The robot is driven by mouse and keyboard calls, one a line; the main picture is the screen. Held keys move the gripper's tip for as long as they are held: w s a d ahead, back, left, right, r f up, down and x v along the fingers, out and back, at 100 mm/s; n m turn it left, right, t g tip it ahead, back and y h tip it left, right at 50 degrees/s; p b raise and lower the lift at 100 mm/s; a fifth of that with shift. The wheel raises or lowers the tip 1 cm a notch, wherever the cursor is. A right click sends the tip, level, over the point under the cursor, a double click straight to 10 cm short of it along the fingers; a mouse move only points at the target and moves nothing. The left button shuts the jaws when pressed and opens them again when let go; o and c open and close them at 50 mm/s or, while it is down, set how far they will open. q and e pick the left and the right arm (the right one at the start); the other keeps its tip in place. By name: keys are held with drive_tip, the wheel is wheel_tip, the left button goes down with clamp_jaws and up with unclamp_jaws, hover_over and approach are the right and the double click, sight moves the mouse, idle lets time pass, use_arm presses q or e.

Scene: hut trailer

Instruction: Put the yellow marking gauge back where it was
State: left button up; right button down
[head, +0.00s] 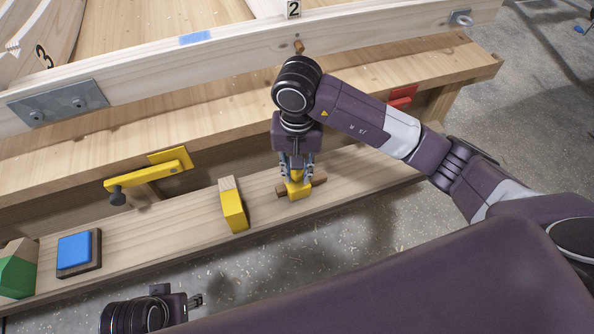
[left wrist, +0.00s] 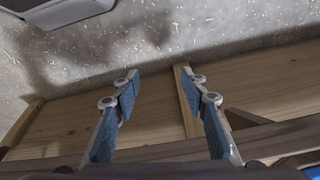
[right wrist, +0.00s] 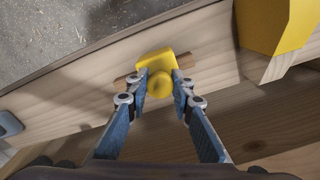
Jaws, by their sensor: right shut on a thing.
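The yellow marking gauge (head: 298,187) has a yellow head and a brown wooden beam that sticks out on both sides. It is on the long wooden plank (head: 175,222) along the front of the bench, near the plank's right half. My right gripper (head: 297,172) comes down from above and is shut on it. In the right wrist view the gauge (right wrist: 156,66) sits between the fingertips (right wrist: 160,84) over the plank; I cannot tell whether it touches the wood. My left gripper (head: 196,300) is low at the front; its fingers (left wrist: 165,85) are open and empty.
A yellow and wood block (head: 234,210) stands just left of the gauge. Further left are a blue block on a dark base (head: 78,251) and a green block (head: 17,276). A yellow clamp (head: 145,174) and a red one (head: 403,95) are on the bench edge behind.

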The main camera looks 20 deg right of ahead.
use_arm(q)
drive_tip(key=shift+r, duration=0.15)
drive_tip(key=shift+r, duration=0.15)
use_arm(e)
drive_tip(key=c, duration=1.7)
unclamp_jaws()
drive_tip(key=shift+r, duration=0.15)
use_arm(q)
wheel_tip(320, 180, down, 8)
drive_tip(key=p, duration=0.2)
use_arm(e)
wheel_tip(320, 180, up, 12)
drive_tip(key=shift+f, duration=0.1)
use_arm(q)
drive_tip(key=shift+s, duration=0.1)
